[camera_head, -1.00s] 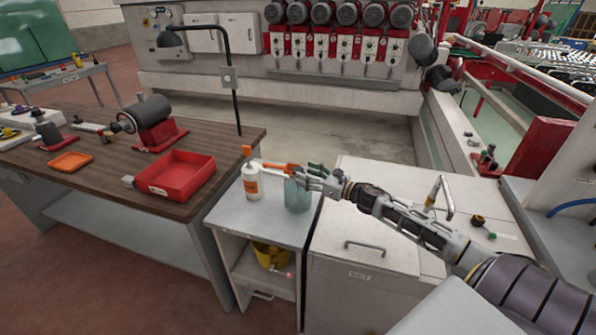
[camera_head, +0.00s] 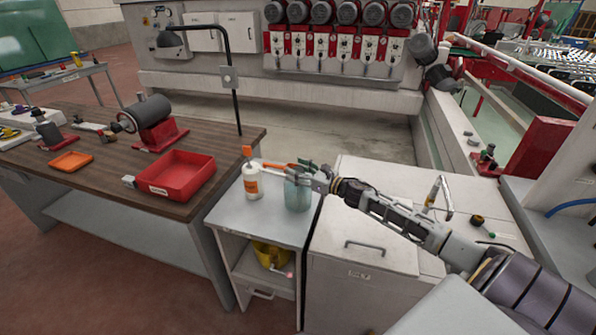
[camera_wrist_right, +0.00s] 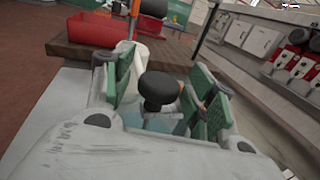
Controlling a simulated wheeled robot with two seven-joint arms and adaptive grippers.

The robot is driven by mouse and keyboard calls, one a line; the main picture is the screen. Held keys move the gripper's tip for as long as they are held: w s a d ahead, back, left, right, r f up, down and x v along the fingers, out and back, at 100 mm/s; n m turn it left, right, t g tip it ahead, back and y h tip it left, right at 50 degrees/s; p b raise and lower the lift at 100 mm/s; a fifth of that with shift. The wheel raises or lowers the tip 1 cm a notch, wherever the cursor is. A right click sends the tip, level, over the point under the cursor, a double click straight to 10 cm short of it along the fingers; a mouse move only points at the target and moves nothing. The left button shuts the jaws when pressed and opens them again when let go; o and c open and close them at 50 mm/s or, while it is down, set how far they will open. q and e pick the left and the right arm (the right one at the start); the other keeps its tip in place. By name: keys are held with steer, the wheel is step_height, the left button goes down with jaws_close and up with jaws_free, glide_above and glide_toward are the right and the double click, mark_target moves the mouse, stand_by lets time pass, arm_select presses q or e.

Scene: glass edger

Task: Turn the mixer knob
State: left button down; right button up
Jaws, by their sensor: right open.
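A black round knob (camera_wrist_right: 158,88) stands between the green-padded fingers of my right gripper in the right wrist view. The fingers are open, one on each side of it, and I cannot tell whether either touches it. In the head view my right gripper (camera_head: 308,171) is at the top of a translucent teal jar (camera_head: 298,195) on a small grey cabinet. The gripper hides the knob there. The jar also shows below the knob in the wrist view (camera_wrist_right: 160,124), partly hidden. My left gripper is out of view.
A white bottle with an orange label (camera_head: 251,183) stands close left of the jar. The grey cabinet top (camera_head: 230,215) has free room in front. A wooden bench (camera_head: 120,195) with a red tray (camera_head: 182,180) lies left. A metal tap (camera_head: 440,195) stands right.

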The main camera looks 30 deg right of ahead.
steer(key=shift+c, duration=0.5)
steer(key=c, duration=0.9)
